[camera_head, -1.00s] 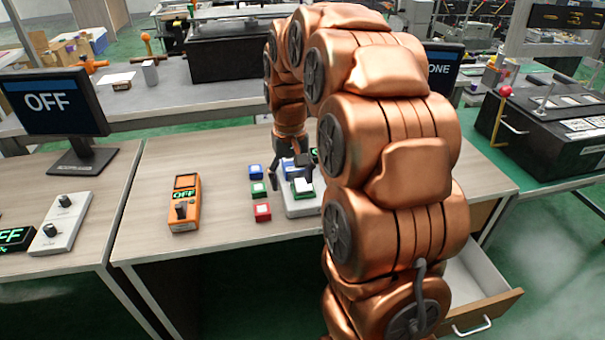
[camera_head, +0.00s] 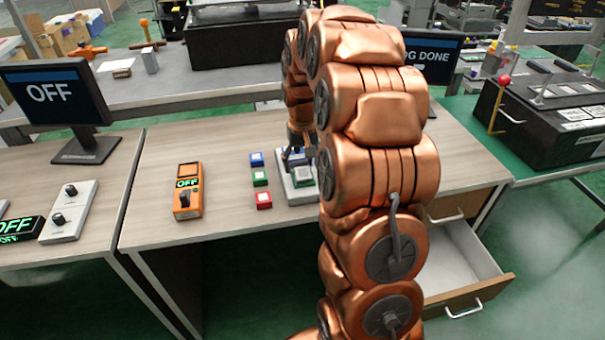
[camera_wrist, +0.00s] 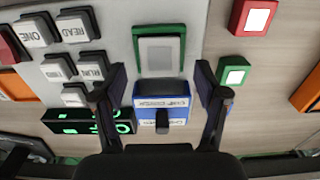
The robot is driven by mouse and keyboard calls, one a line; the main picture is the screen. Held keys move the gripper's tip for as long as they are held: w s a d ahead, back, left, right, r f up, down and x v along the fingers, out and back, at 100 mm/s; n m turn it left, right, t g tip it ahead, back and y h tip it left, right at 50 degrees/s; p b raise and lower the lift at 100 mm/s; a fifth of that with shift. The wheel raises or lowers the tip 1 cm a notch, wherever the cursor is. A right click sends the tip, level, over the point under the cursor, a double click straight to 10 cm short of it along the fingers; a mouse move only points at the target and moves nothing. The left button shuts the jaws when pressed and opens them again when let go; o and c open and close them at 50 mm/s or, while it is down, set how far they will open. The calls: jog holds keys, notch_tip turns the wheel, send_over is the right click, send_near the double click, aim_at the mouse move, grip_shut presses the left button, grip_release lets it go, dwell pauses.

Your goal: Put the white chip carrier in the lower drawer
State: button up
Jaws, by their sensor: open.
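No carrier with a clearly all-white body shows. A pale grey-white square piece (camera_wrist: 160,50) sits in a green frame on the light fixture; it also shows in the head view (camera_head: 303,177). I cannot tell whether it is the white chip carrier. My gripper (camera_wrist: 160,75) is open and empty, its fingers on either side just short of the green frame. In the head view my gripper (camera_head: 297,155) is over the fixture, partly hidden by my arm. The lower drawer (camera_head: 484,294) is pulled out at the right, and its visible inside looks empty.
Blue (camera_head: 257,159), green (camera_head: 260,178) and red (camera_head: 264,200) carriers with white tops stand left of the fixture (camera_head: 308,196). An orange meter (camera_head: 187,191) stands farther left. The upper drawer (camera_head: 462,205) is shut.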

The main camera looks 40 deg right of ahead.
jog(key=shift+f, duration=0.8)
jog(key=c, duration=1.1)
jog(key=shift+o, duration=0.2)
jog(key=shift+r, duration=0.15)
